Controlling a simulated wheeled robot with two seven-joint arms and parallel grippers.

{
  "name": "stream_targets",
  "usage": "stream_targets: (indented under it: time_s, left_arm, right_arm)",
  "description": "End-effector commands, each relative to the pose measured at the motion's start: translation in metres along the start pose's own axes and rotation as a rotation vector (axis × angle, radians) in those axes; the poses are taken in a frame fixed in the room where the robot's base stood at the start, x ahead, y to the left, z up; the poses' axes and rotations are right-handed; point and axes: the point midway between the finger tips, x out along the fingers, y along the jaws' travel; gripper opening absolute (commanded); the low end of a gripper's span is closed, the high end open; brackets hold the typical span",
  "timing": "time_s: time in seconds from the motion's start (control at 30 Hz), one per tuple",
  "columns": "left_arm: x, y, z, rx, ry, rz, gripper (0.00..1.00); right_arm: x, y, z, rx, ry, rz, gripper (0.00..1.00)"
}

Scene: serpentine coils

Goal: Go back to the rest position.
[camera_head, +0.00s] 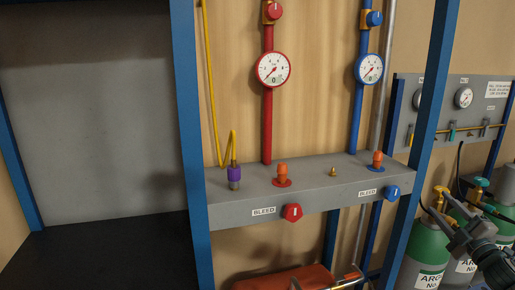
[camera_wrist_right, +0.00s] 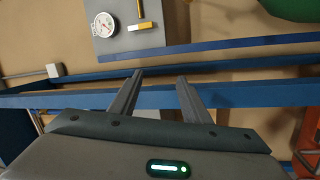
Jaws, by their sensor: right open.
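My right gripper (camera_head: 440,207) shows at the lower right of the head view, in front of the green gas cylinders. In the right wrist view my right gripper (camera_wrist_right: 158,78) has its two fingers apart, with nothing between them. The fingers point towards a blue frame bar (camera_wrist_right: 230,92). My left gripper is in neither view.
A grey manifold shelf (camera_head: 330,190) carries a red bleed knob (camera_head: 291,213) and a blue bleed knob (camera_head: 392,192). Blue posts (camera_head: 188,120) frame it. Green cylinders (camera_head: 424,245) stand at the right. A gauge panel (camera_wrist_right: 115,40) shows beyond the bar. A dark surface (camera_head: 110,250) at the left is clear.

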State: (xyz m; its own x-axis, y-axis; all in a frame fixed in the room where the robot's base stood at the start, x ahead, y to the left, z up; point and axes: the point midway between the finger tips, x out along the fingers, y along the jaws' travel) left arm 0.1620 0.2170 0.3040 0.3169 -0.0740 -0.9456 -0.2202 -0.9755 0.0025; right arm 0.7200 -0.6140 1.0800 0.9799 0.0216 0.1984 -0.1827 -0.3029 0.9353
Motion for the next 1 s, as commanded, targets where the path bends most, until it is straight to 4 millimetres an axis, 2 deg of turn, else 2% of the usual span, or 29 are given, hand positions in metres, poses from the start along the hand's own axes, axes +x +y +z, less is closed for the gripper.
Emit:
stream_targets:
  time_s: [0.1, 0.23, 0.3, 0.47, 0.67, 0.8, 0.87, 1.0]
  left_arm:
    - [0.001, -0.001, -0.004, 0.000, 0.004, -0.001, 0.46]
    - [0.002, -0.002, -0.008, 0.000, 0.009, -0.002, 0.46]
    - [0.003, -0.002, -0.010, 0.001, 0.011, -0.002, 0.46]
    - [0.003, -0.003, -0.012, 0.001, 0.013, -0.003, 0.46]
    - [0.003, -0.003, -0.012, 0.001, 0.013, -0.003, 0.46]
    - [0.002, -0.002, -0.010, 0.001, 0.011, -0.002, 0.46]
    - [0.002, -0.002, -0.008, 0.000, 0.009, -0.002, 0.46]
    - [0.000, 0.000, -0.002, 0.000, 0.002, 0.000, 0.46]
  right_arm:
    - [-0.002, -0.007, 0.028, 0.189, -0.121, -0.017, 0.43]
    - [-0.007, -0.018, 0.054, 0.380, -0.245, -0.030, 0.43]
    - [-0.015, -0.047, 0.060, 0.397, -0.266, -0.056, 0.43]
    - [-0.033, -0.105, 0.071, 0.437, -0.317, -0.109, 0.43]
    - [-0.072, -0.197, 0.083, 0.501, -0.400, -0.197, 0.43]
    - [-0.113, -0.276, 0.085, 0.554, -0.472, -0.275, 0.43]
    - [-0.132, -0.309, 0.084, 0.576, -0.503, -0.309, 0.43]
    - [-0.182, -0.382, 0.076, 0.626, -0.574, -0.389, 0.43]
